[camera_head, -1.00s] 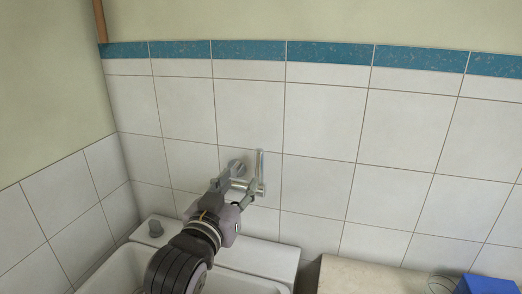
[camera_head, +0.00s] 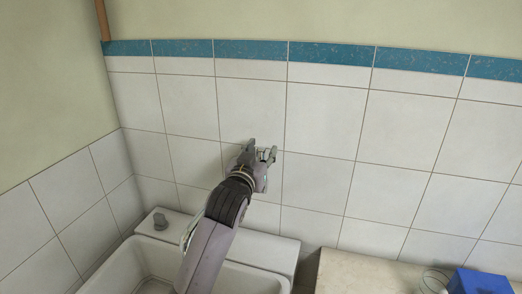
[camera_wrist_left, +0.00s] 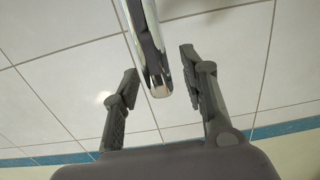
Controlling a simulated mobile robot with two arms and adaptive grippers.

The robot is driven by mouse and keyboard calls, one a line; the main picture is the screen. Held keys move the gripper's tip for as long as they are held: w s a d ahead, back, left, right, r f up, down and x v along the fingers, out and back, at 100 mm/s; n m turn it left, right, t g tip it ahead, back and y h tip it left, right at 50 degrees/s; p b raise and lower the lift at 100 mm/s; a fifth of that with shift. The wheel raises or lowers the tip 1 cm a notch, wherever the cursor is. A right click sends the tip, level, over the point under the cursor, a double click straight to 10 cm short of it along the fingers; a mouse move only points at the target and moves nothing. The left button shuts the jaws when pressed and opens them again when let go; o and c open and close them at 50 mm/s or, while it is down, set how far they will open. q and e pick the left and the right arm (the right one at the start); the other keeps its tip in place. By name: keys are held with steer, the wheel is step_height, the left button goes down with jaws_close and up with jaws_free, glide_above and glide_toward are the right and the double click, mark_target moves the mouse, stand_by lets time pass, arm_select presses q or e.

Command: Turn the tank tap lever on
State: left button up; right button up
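The tap lever (camera_wrist_left: 151,50) is a chrome bar, seen in the left wrist view coming down from the top edge, its rounded end between my left gripper's fingers. My left gripper (camera_wrist_left: 160,85) is open, one dark finger on each side of the lever. In the head view my left gripper (camera_head: 262,150) is up against the tiled wall and hides most of the tap. My right gripper is not in view.
A white basin (camera_head: 268,246) lies below my left arm, with a grey knob (camera_head: 160,220) on its back-left ledge. A beige counter (camera_head: 365,275) with a blue box (camera_head: 484,283) is at the lower right. The tiled wall above is bare.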

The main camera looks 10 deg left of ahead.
arm_select(q)
steer(key=shift+c, duration=0.4)
jaws_close()
stand_by(0.5)
